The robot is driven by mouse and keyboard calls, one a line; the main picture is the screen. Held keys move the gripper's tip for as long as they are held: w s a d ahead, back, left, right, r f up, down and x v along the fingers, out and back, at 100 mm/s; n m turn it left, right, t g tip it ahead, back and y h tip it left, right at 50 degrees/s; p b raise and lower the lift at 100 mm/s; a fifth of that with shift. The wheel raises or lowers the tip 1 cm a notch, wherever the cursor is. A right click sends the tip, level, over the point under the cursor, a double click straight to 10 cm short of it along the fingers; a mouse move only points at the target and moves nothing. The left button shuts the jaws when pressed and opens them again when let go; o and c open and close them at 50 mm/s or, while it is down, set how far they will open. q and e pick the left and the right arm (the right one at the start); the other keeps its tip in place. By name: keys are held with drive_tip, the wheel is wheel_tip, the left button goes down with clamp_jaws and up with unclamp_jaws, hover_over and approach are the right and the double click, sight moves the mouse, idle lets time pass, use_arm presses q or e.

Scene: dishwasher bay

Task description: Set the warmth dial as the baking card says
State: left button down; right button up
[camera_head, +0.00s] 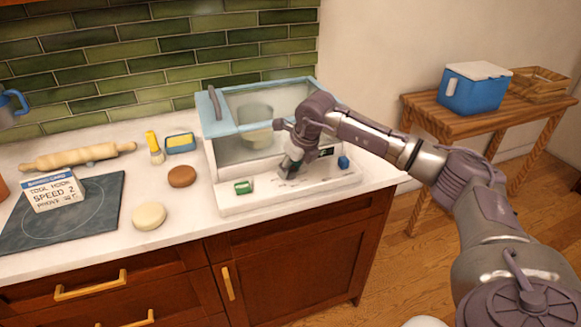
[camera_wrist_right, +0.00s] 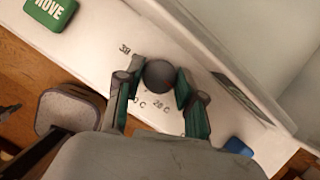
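The warmth dial (camera_wrist_right: 158,75) is a dark round knob on the pale front ledge of the proving box (camera_head: 222,157). Marks around it include "38" and "28 C"; another is partly covered. The dial's pointer is not visible. My right gripper (camera_head: 289,166) is low over the ledge. In the right wrist view its fingers (camera_wrist_right: 159,78) lie on both sides of the dial, tips against it. The baking card (camera_head: 55,194) stands on the left counter; it reads "SPEED 2", with a smaller line beginning "PROVE" that is too small to read surely. My left gripper is not in view.
A green button (camera_head: 243,187) ending "ROVE" and a blue button (camera_head: 343,162) flank the dial. A bowl (camera_head: 256,126) stands inside the box. A rolling pin (camera_head: 78,156), brush (camera_head: 154,147) and round pieces lie left. A blue cooler (camera_head: 473,91) stands on a side table.

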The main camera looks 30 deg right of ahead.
drive_tip(key=shift+c, duration=0.9)
drive_tip(key=shift+m, duration=0.3)
drive_tip(key=m+b, duration=0.1)
drive_tip(key=m, duration=0.1)
drive_tip(key=m+h+b, duration=0.1)
drive_tip(key=shift+a+m+h, duration=0.15)
drive_tip(key=shift+m+h, duration=0.15)
drive_tip(key=shift+m, duration=0.1)
drive_tip(key=m, duration=0.2)
drive_tip(key=m+h+b, duration=0.1)
drive_tip(key=m, duration=0.1)
drive_tip(key=shift+w+a+m+g+h+b, duration=0.1)
drive_tip(key=shift+m+g+h+b, duration=0.2)
drive_tip(key=m+g+h+b, duration=0.1)
drive_tip(key=m, duration=0.3)
drive_tip(key=shift+r, duration=0.1)
drive_tip(key=m+g, duration=0.1)
drive_tip(key=m, duration=0.3)
drive_tip(key=shift+w+m+g+h, duration=0.15)
drive_tip(key=shift+m+g+h, duration=0.15)
drive_tip(key=shift+g+h, duration=0.1)
